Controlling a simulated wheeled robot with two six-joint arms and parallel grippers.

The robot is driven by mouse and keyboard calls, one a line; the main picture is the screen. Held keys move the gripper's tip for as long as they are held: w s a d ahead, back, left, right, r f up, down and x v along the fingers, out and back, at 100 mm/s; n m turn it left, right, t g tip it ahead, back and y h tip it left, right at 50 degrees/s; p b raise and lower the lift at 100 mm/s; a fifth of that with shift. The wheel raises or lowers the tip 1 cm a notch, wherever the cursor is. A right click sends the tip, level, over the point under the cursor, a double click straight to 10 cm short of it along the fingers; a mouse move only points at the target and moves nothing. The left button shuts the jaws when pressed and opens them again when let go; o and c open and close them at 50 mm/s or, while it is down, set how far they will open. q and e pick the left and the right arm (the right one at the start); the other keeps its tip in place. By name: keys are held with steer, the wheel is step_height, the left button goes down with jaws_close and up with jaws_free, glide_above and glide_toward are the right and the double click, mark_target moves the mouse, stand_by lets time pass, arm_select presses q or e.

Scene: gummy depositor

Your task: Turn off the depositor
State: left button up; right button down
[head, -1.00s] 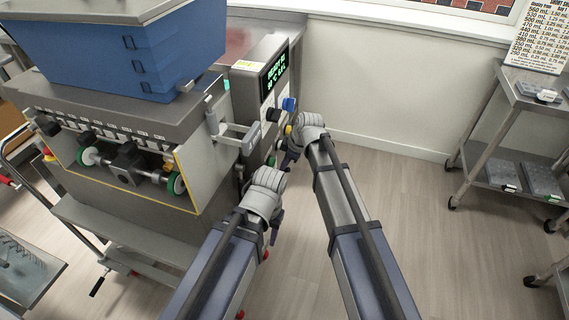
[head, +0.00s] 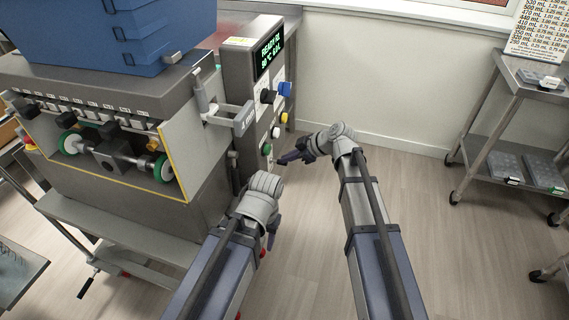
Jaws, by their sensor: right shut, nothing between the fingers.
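The depositor (head: 110,187) stands at the left, a grey machine with a blue hopper (head: 120,32) on top. Its control panel (head: 245,75) has a lit green display (head: 270,53) with "READY" on it. Below are a black knob (head: 267,97), a blue knob (head: 285,89), a yellow button (head: 285,117), a white button (head: 276,132) and a green button (head: 267,149).
A metal cart (head: 500,95) with trays stands at the right, a printed chart (head: 541,38) above it. A pale wall (head: 390,80) is behind. The floor (head: 430,220) between machine and cart is clear. A lever handle (head: 238,118) sticks out from the machine's side.

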arm_select(q)
step_height(320, 180, down, 4)
steer(key=shift+r+b, duration=0.15)
steer(key=shift+b, duration=0.9)
arm_select(e)
steer(key=shift+d+f+y, duration=0.25)
steer(key=shift+f+y, duration=0.25)
steer(key=shift+y, duration=0.4)
arm_select(q)
steer(key=shift+r, duration=0.1)
arm_select(e)
steer(key=shift+r, duration=0.1)
arm_select(q)
steer(key=shift+r+p, duration=0.7)
steer(key=shift+p, duration=0.1)
arm_select(e)
steer(key=shift+r+t, duration=0.3)
steer(key=shift+r, duration=0.4)
arm_select(q)
steer(key=shift+r, duration=0.1)
